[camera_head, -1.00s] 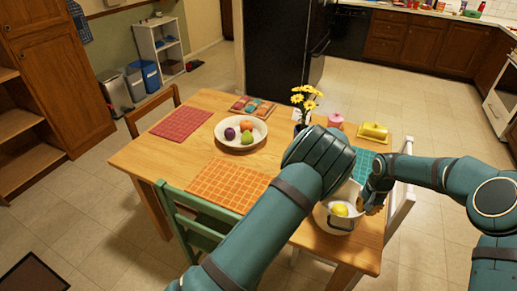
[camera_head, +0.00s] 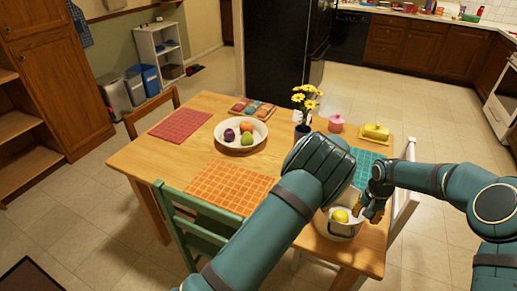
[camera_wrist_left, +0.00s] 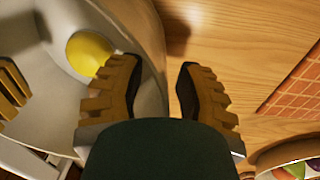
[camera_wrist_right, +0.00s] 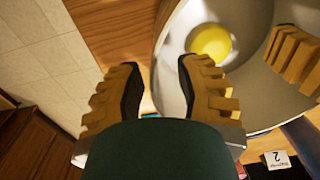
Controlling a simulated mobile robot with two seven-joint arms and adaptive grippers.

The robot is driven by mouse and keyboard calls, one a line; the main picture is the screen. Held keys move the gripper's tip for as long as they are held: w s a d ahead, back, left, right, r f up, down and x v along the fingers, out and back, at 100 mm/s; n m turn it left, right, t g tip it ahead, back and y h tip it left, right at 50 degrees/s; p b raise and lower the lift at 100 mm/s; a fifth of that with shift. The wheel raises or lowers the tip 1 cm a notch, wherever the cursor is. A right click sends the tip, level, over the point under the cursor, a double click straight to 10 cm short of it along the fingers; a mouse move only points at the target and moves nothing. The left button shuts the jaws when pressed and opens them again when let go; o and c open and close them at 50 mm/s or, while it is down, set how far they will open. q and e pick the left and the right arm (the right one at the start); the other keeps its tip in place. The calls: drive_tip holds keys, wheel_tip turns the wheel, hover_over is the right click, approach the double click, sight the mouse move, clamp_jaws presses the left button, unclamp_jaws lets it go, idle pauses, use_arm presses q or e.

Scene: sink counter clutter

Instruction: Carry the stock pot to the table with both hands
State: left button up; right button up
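The pale stock pot (camera_head: 341,231) stands at the near right part of the wooden table, with a yellow lemon (camera_head: 340,215) inside. My left gripper (camera_wrist_left: 160,65) is open at the pot's rim, one finger over the inside and the other over the outside; in the head view my own arm hides it. My right gripper (camera_wrist_right: 160,65) is open at the opposite rim, its fingers on either side of the wall; it also shows in the head view (camera_head: 372,211). Gaps show between the fingers and the wall. The pot's far side is partly hidden by my left arm.
The wooden table (camera_head: 150,160) holds an orange placemat (camera_head: 228,187), a fruit bowl (camera_head: 228,145), a flower vase (camera_head: 302,131), a pink jar (camera_head: 336,124) and a yellow butter dish (camera_head: 375,132). A green chair (camera_head: 190,228) and a white chair (camera_head: 404,200) stand close.

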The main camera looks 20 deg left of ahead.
use_arm(q)
drive_tip(key=r, duration=1.1)
drive_tip(key=shift+a+r, duration=0.25)
drive_tip(key=shift+r, duration=0.15)
use_arm(e)
drive_tip(key=shift+d, duration=0.1)
use_arm(q)
drive_tip(key=shift+r, duration=0.15)
use_arm(e)
drive_tip(key=shift+r, duration=0.5)
wheel_tip(320, 180, up, 11)
drive_tip(key=shift+d, duration=0.2)
